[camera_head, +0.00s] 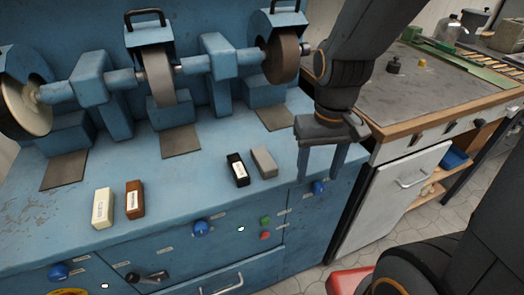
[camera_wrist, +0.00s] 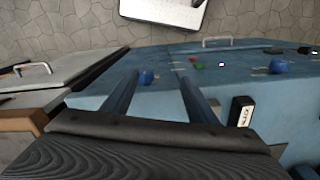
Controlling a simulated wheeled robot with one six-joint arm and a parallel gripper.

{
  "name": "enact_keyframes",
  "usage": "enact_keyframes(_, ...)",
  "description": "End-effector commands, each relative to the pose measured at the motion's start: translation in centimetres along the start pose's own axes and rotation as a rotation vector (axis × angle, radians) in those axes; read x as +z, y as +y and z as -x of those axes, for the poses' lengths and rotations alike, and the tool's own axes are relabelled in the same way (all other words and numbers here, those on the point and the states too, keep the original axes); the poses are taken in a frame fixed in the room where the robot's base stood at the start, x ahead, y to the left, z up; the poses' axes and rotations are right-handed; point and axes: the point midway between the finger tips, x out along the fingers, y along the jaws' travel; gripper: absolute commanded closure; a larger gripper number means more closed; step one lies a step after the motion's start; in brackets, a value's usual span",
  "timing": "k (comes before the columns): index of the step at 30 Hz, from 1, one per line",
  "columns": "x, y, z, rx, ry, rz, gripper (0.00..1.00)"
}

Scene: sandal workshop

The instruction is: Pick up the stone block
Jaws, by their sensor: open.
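The grey block (camera_head: 264,161), the one that looks most like stone, lies on the blue machine's flat top near its right end in the head view. It lies just right of a black block with a white label (camera_head: 237,169). My gripper (camera_head: 320,172) is open and empty, pointing down to the right of the grey block and apart from it, near the machine's right edge. In the wrist view my two fingers (camera_wrist: 158,80) are spread with nothing between them.
A cream block (camera_head: 103,208) and a brown block (camera_head: 135,199) lie further left. Grinding wheels (camera_head: 157,75) stand along the back of the machine. A workbench (camera_head: 425,90) stands to the right. Knobs and buttons (camera_head: 265,221) line the front panel.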

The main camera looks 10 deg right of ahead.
Motion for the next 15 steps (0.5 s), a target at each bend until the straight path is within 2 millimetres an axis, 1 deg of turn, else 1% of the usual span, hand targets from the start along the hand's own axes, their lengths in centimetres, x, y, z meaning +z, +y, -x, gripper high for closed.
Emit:
enact_keyframes(1, -0.5, -0.9, 1.5, 0.0, -0.003, 0.024, 0.47)
enact_keyframes(6, -3.2, -4.5, 4.3, 0.002, -0.003, 0.111, 0.47)
enact_keyframes(9, -4.4, -6.8, 5.4, 0.003, -0.003, 0.159, 0.47)
enact_keyframes(12, -5.4, -8.7, 6.1, 0.003, -0.003, 0.198, 0.47)
enact_keyframes(15, -6.0, -10.1, 6.5, 0.004, -0.002, 0.224, 0.47)
